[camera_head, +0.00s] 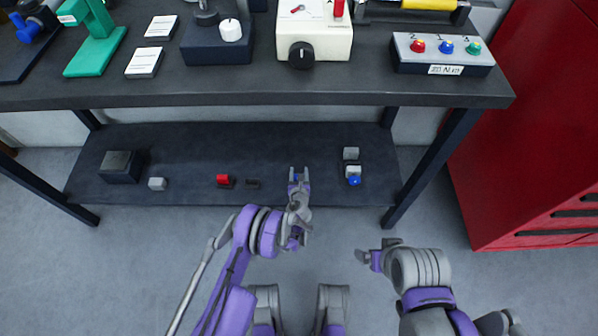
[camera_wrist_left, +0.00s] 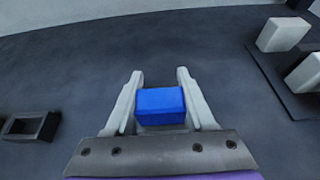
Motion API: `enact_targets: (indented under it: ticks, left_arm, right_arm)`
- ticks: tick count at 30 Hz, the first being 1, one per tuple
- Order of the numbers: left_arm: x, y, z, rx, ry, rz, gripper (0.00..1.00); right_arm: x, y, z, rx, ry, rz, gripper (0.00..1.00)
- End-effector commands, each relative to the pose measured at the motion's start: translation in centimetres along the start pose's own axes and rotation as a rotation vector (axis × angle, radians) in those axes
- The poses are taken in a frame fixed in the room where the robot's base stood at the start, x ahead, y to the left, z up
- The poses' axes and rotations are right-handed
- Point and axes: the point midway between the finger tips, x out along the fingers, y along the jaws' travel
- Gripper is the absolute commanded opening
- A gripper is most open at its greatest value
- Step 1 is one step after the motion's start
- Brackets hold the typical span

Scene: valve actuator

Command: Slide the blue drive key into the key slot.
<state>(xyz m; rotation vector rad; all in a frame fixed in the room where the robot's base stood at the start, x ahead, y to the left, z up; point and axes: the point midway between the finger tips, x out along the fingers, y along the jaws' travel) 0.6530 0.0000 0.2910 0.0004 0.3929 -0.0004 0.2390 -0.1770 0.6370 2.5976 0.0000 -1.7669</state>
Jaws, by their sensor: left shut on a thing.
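The blue drive key (camera_wrist_left: 160,102) is a small blue block between the two pale fingers of my left gripper (camera_wrist_left: 160,90) in the left wrist view. My left gripper (camera_head: 299,174) is shut on it over the lower shelf in the head view, where the key is mostly hidden by the fingers. A small dark hollow block (camera_wrist_left: 32,125), which may hold the key slot, sits apart to the left in the wrist view; it also shows in the head view (camera_head: 253,183). My right gripper (camera_head: 366,257) is in front of the shelf, and its jaw state is unclear.
The workbench top (camera_head: 240,93) overhangs behind. A red cabinet (camera_head: 530,130) stands right.

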Motion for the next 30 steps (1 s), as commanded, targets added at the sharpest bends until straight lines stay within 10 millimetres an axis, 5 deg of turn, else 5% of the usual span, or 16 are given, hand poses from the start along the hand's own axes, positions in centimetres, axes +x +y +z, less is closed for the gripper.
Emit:
enact_targets:
  ticks: [3, 4, 9, 20, 30]
  left_arm:
    - [0.1, 0.0, -0.2, 0.0, 0.0, 0.0, 0.0]
    - [0.1, 0.0, -0.2, 0.0, 0.0, 0.0, 0.56]
    - [0.1, 0.0, -0.2, 0.0, 0.0, 0.0, 0.87]
    - [-0.2, 0.0, -0.2, 0.0, 0.0, 0.0, 0.9]
    - [-6.2, -0.1, -0.1, 0.0, 0.0, -0.001, 0.9]
  right_arm:
    - [0.0, 0.0, 0.0, 0.0, 0.0, 0.0, 0.94]
    - [0.0, 0.0, 0.0, 0.0, 0.0, 0.0, 0.94]
    - [0.0, 0.0, 0.0, 0.0, 0.0, 0.0, 0.94]
    - [-0.1, 0.0, 0.0, 0.0, 0.0, 0.0, 0.94]
    - [-1.2, 0.0, -0.2, 0.0, -0.001, 0.0, 0.94]
